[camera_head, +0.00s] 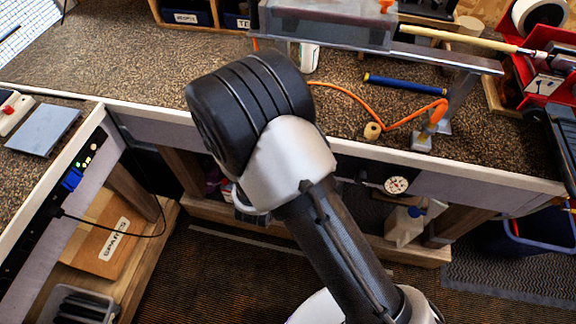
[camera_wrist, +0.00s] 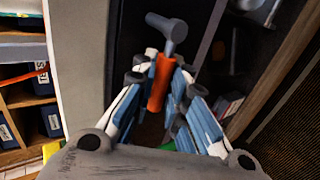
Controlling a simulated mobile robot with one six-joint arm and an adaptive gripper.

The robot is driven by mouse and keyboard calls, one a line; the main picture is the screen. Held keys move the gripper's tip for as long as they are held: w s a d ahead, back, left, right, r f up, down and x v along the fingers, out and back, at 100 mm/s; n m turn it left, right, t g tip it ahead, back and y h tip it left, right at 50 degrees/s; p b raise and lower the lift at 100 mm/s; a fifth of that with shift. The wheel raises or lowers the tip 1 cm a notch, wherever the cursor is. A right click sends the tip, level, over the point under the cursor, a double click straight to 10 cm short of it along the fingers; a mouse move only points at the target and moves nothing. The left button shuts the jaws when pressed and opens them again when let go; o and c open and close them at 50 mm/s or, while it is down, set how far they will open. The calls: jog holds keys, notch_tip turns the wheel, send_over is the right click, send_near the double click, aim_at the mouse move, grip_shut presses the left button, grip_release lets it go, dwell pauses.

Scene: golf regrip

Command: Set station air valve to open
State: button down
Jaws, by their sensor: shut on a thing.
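In the wrist view, an orange valve handle (camera_wrist: 160,84) with a grey metal stem and knob (camera_wrist: 172,30) at its far end lies between the fingers of my gripper (camera_wrist: 161,80). The blue-and-white finger pads are closed on the handle from both sides. The handle points roughly along the fingers. In the head view my arm hides the valve and most of my gripper, under the bench's front edge. A round white pressure gauge (camera_head: 397,185) shows below the bench edge, right of my arm.
The brown bench top (camera_head: 150,75) runs across the back. An orange hose (camera_head: 352,97) and a blue grip (camera_head: 404,85) lie on it. A white jug (camera_head: 404,226) stands on the lower shelf. A side bench (camera_head: 48,190) is at left, a blue bin (camera_head: 522,232) at right.

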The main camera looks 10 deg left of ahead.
dwell(0.5)
jog(key=c, duration=1.9)
grip_release()
jog(key=shift+s+r, duration=0.1)
jog(key=v, duration=1.2)
